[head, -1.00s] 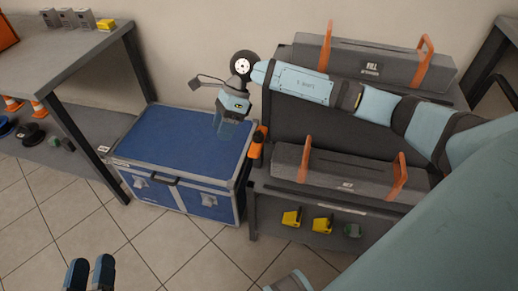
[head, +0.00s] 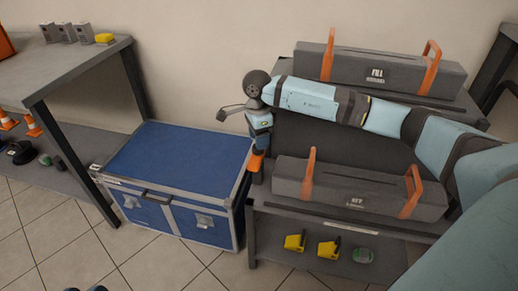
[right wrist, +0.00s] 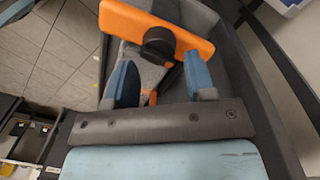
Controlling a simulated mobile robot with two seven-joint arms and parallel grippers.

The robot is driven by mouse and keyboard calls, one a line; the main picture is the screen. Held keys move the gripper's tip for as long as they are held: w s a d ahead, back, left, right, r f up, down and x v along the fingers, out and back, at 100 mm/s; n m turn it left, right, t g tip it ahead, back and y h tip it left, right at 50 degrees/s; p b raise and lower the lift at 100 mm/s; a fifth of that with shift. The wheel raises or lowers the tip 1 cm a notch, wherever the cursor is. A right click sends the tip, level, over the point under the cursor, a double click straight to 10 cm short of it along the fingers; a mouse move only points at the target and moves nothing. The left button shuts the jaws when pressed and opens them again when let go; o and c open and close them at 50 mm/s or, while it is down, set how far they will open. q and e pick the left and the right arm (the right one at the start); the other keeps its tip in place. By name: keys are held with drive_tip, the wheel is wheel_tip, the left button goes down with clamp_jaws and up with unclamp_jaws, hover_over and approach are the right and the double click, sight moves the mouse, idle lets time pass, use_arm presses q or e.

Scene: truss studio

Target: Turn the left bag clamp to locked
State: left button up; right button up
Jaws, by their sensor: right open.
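An orange clamp lever (head: 256,163) shows at the left edge of the dark rack in the head view, just below my right gripper (head: 259,147). In the right wrist view the orange lever (right wrist: 180,32) lies across the top, slightly tilted, with a round dark knob on it. My right gripper (right wrist: 159,68) is open, its two blue fingers apart below the lever and knob. I cannot tell whether they touch it. Only dark tips of my left gripper (head: 86,289) show at the bottom edge of the head view. No second clamp is clearly visible.
The dark rack carries an upper grey bag (head: 350,72) and a lower grey bag (head: 350,190) with orange handles. Yellow and green items (head: 328,250) sit on its low shelf. A blue case (head: 180,160) stands left of it, beside a grey table (head: 60,75).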

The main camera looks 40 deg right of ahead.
use_arm(q)
drive_tip(key=shift+f+b, duration=0.3)
drive_tip(key=shift+f, duration=0.45)
use_arm(e)
drive_tip(key=shift+s+f, duration=0.1)
drive_tip(key=shift+f, duration=1.3)
drive_tip(key=shift+c, duration=0.5)
